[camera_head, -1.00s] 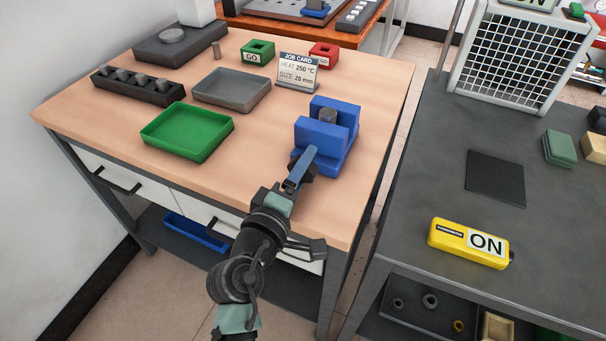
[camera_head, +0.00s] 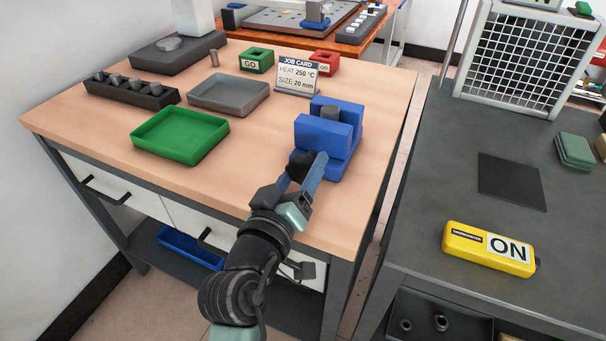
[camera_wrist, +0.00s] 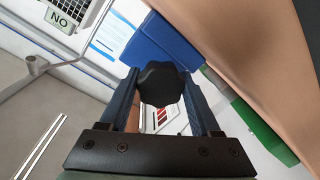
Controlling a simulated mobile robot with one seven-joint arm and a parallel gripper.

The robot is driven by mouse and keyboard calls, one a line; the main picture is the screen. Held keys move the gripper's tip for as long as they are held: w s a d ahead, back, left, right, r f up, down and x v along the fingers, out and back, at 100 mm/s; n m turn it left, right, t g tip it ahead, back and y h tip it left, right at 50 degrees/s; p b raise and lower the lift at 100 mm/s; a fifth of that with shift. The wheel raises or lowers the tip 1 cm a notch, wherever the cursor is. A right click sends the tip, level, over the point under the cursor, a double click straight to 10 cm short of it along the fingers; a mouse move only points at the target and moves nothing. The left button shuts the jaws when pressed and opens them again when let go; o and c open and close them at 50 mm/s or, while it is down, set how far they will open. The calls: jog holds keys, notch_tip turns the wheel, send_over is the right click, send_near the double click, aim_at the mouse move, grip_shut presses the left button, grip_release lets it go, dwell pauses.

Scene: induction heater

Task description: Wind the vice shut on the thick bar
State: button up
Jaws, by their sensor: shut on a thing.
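The blue vice (camera_head: 323,136) stands near the front right corner of the wooden bench. The thick grey bar (camera_head: 331,112) stands upright between its two jaws; I cannot tell whether both jaws touch it. The vice's black lobed knob faces the front of the bench and shows in the wrist view (camera_wrist: 160,84), with the blue vice body (camera_wrist: 160,42) behind it. My gripper (camera_head: 307,171) is at the knob. In the wrist view its two blue fingers (camera_wrist: 157,95) lie on either side of the knob, shut on it.
A green tray (camera_head: 180,134), a grey tray (camera_head: 229,94) and a black rack of bars (camera_head: 131,91) stand left of the vice. The job card (camera_head: 296,78) stands behind it, reading 250 °C and 20 mm. A yellow thermometer (camera_head: 489,249) lies on the dark right-hand table.

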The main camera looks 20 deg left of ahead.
jog(key=shift+f+m, duration=0.2)
jog(key=shift+m, duration=0.1)
jog(key=o, duration=1.4)
jog(key=shift+r, duration=0.1)
jog(key=shift+c, duration=0.2)
jog(key=s, duration=1.3)
jog(key=shift+d+r, duration=0.25)
jog(key=shift+r, duration=0.05)
